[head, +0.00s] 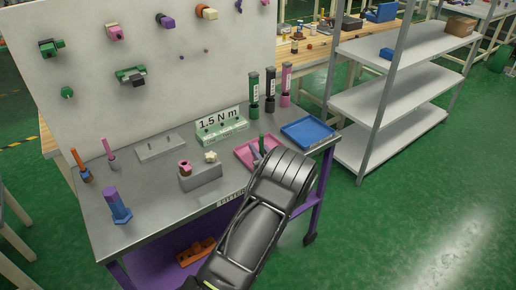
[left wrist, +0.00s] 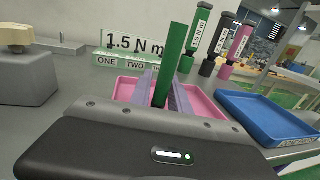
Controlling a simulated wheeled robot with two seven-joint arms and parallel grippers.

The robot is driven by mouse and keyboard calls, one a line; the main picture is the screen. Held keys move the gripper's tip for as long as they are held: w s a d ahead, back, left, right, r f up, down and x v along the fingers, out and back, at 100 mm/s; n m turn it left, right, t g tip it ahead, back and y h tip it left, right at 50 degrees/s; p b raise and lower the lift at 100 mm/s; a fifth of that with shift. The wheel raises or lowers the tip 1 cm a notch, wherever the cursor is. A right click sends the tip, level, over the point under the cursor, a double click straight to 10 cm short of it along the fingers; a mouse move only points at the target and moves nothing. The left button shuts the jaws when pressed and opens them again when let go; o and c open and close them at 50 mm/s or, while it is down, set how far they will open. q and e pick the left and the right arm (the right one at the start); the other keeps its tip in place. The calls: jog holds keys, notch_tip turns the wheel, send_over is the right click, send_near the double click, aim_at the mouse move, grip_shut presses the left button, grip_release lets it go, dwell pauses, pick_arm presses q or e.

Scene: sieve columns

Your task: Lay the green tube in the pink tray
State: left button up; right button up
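The green tube (head: 262,141) stands near upright, slightly tilted, between the fingers of my left gripper (head: 258,155). In the left wrist view the fingers (left wrist: 163,85) lie on either side of the green tube (left wrist: 172,58) and appear closed on it. The pink tray (head: 244,153) lies flat on the grey bench top, under and around the gripper's fingertips. It also shows in the left wrist view (left wrist: 205,103), behind the tube's lower end. The tube is over the tray; whether its lower end touches the tray floor I cannot tell. My right gripper is not in view.
A blue tray (head: 308,133) lies right of the pink tray. A green labelled block (head: 222,131) with a 1.5 N m sign and several labelled tools (head: 270,103) stand behind. A grey block (head: 200,178) with small parts stands to the left. A metal shelf (head: 385,100) is beyond.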

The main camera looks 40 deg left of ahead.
pick_arm(q)
jog(key=shift+o, duration=1)
jog(key=shift+d+r, duration=0.1)
jog(key=b+v, duration=0.1)
jog(key=v, duration=1.1)
